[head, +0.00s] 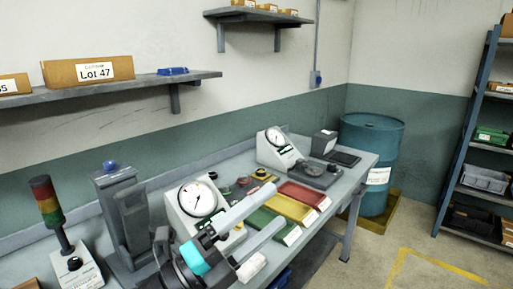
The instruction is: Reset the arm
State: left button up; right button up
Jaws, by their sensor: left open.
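My left gripper (279,204) reaches in over the bench from the lower left. Its two pale grey fingers are apart, with nothing seen between them, and a cyan band shows near its base. The fingers point up and right, above or in front of the green and yellow trays; contact cannot be told. A grey upright machine (107,185) with a blue knob on top stands on the bench left of the gripper. A dark upright part is in front of it. My right gripper is not in view.
The bench (342,197) holds a near dial gauge (197,199), a far dial gauge (276,138), a red tray (302,193), a yellow tray (290,208), a green tray (262,220) and a signal light (46,200). A blue drum (371,150) stands beyond; shelving (470,125) is right.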

pick_arm(q)
jog(key=w+a+f+n+t+y, duration=0.2)
jog(key=a+f+n+t+y, duration=0.1)
jog(key=a+n+y, duration=0.5)
jog(key=w+a+f+n+t+y, duration=0.2)
jog(key=a+f+n+t+y, duration=0.15)
jog(key=n+y, duration=0.45)
jog(key=s+a+f+n+g+y, duration=0.2)
jog(key=a+f+n+g, duration=0.1)
jog(key=f+n, duration=0.25)
jog(key=s+a+f+n+g+y, duration=0.1)
jog(key=s+a+f+n+g, duration=0.1)
jog(key=a+f+n, duration=0.3)
jog(key=s+d+f+n+g, duration=0.25)
jog(key=s+f+g, duration=0.85)
jog(key=s+f, duration=0.6)
jog(key=s+f+b, duration=0.2)
jog(key=f, duration=1)
jog(key=s+f+b, duration=0.1)
jog(key=s+f, duration=0.1)
jog(key=f, duration=0.9)
jog(key=s+a+f+g+b, duration=0.2)
jog(key=s+a+f+b, duration=0.1)
jog(key=s+f, duration=1.2)
jog(key=shift+f, duration=0.85)
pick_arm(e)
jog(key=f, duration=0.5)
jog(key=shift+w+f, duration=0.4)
